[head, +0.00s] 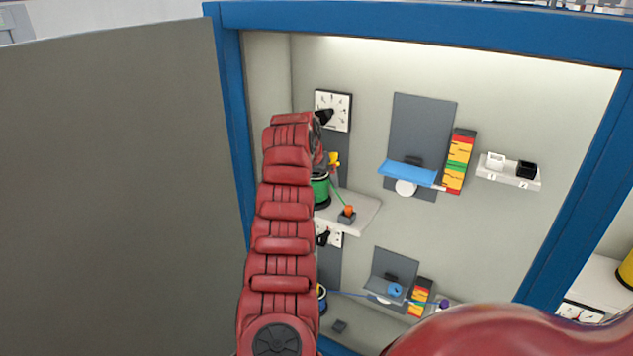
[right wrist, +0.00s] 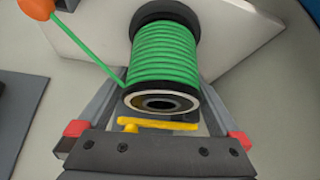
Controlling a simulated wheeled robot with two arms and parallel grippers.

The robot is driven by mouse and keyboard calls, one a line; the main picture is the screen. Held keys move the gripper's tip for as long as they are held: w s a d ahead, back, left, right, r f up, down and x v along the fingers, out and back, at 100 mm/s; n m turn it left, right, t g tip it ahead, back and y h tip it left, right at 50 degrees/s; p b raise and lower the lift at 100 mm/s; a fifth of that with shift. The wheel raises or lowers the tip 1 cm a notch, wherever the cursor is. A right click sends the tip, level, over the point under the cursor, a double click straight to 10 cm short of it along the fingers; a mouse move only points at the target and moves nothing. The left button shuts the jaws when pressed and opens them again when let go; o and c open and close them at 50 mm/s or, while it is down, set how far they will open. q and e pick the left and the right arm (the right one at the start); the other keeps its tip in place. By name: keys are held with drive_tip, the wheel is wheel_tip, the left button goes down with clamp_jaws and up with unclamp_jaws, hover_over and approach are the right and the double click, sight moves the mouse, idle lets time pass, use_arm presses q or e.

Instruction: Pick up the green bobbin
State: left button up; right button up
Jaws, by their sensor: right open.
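The green bobbin (right wrist: 163,58) fills the upper middle of the right wrist view, with green cable wound between black flanges and a pale ring around its hollow end. In the head view the bobbin (head: 320,188) is partly hidden behind my red arm. My right gripper (right wrist: 163,97) is open, with one grey finger on each side of the bobbin's near end. Contact with the bobbin cannot be told. A yellow lever (right wrist: 157,125) lies between the palm and the bobbin. In the head view my arm hides most of this gripper. My left gripper is not seen.
The bobbin sits by a white shelf (head: 362,212); its cable runs to an orange knob (head: 348,211). A white dial (head: 335,108) is above. A blue bar (head: 408,173) is to the right. The cabinet's blue frame (head: 575,200) bounds the right; a grey panel (head: 110,190) stands left.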

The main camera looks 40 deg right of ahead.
drive_tip(key=shift+w+a, duration=0.1)
drive_tip(key=c, duration=1.2)
drive_tip(key=shift+r, duration=0.1)
